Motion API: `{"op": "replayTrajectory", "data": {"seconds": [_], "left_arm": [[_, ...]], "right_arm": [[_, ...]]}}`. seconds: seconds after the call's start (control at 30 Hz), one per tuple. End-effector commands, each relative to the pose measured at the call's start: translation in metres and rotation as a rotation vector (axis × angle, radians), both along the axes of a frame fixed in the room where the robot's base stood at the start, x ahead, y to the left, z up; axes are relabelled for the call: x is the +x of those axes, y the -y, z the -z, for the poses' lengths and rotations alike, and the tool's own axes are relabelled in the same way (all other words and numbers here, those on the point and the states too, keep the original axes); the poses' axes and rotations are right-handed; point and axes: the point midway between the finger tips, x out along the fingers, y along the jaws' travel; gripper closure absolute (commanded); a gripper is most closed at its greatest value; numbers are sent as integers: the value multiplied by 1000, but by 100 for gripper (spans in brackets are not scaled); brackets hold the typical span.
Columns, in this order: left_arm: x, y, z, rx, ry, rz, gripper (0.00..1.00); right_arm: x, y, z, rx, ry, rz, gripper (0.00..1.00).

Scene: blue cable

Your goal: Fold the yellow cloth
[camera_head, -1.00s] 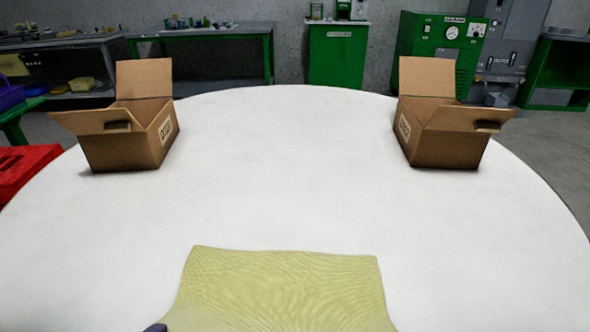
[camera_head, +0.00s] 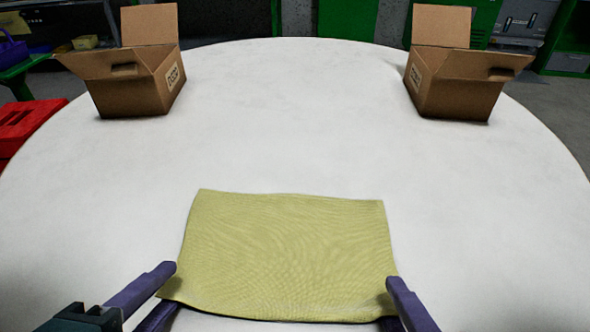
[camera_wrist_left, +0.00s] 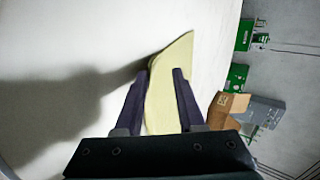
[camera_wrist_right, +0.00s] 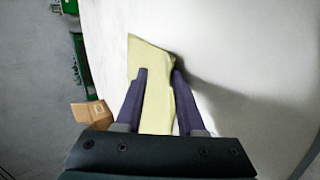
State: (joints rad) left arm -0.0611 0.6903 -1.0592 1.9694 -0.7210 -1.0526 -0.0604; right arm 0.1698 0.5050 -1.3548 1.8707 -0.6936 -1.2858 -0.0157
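The cloth also shows between the fingers in the left wrist view (camera_wrist_left: 162,105) and the right wrist view (camera_wrist_right: 157,105). Whether the fingers touch it I cannot tell.
An open cardboard box (camera_head: 130,85) stands at the back left of the white table (camera_head: 290,130), and another (camera_head: 455,85) at the back right. The table between them and the cloth is clear. A red crate (camera_head: 25,125) is beyond the table's left edge.

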Motion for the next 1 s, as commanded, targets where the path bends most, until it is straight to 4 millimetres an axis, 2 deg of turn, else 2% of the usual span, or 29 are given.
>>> {"op": "replayTrajectory", "data": {"seconds": [0.03, 0.13, 0.27, 0.43, 0.8, 1.0], "left_arm": [[0, 0, 0, 0, 0, 0, 55], [0, 0, 0, 0, 0, 0, 45], [-3, 0, -7, -1, -1, -1, 45], [-15, 0, -33, -4, -2, 0, 45], [-54, 0, -82, -2, -3, 1, 45], [-61, 0, -90, 1, -1, -1, 45]], "right_arm": [[0, 0, 0, 0, 0, 0, 55], [0, 0, 0, 0, 0, 0, 45], [-3, 0, -7, 3, -1, 0, 45], [-15, 0, -33, 5, -3, 0, 45], [-54, -1, -82, 4, -2, -2, 45], [-60, 0, -91, 0, -1, 0, 45]]}}
